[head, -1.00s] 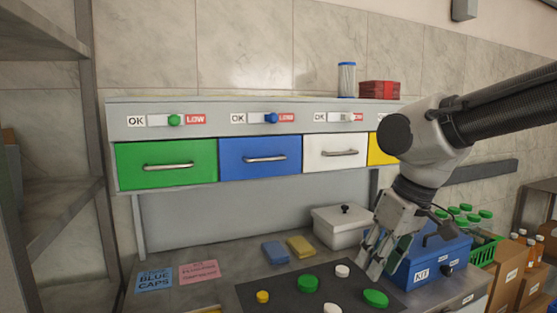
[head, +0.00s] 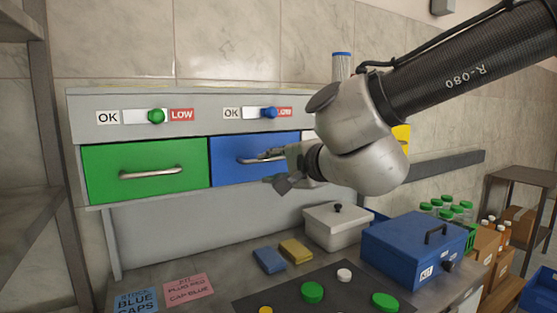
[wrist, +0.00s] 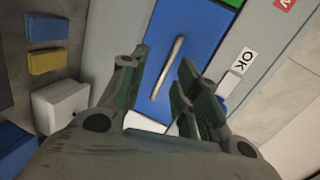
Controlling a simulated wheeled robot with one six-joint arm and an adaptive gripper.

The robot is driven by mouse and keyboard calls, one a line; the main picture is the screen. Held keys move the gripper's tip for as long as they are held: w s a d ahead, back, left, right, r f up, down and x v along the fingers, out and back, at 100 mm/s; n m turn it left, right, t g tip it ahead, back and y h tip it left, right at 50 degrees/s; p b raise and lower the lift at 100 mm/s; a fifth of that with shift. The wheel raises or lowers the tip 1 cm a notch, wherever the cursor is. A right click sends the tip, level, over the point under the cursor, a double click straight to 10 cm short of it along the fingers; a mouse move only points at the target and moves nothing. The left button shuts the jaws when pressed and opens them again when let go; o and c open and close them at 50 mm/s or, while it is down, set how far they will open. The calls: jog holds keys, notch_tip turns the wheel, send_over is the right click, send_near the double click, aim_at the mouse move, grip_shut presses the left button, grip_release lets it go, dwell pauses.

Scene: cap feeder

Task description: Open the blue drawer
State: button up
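The blue drawer (head: 228,162) is closed in the feeder unit, right of the green drawer (head: 145,168). Its silver bar handle (head: 250,160) runs across the front. My gripper (head: 272,168) is in front of the drawer's right part and hides some of it in the head view. In the wrist view my gripper (wrist: 160,85) has its two fingers spread apart. The drawer's handle (wrist: 167,67) shows between and beyond the fingertips, with blue drawer front (wrist: 185,32) around it. Nothing is held. I cannot tell how small the gap to the handle is.
A blue KIT box (head: 400,250) and a lidded white box (head: 332,228) stand on the counter below my arm. Blue and yellow pads (head: 283,255) lie beside them. A dark mat (head: 340,290) holds loose caps. A shelf rack stands at the left.

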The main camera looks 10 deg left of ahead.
aim_at(245, 151)
jog(key=shift+m+t, duration=0.6)
jog(key=shift+m, duration=0.3)
jog(key=w+a, duration=0.1)
jog(key=w, duration=0.1)
jog(key=w+a, duration=0.1)
jog(key=w, duration=0.2)
jog(key=w+a, duration=0.1)
jog(key=w, duration=0.1)
jog(key=shift+w+a+f, duration=0.15)
jog(key=shift+a+f, duration=0.05)
jog(key=shift+a, duration=0.05)
jog(key=shift+c, duration=0.5)
grip_shut()
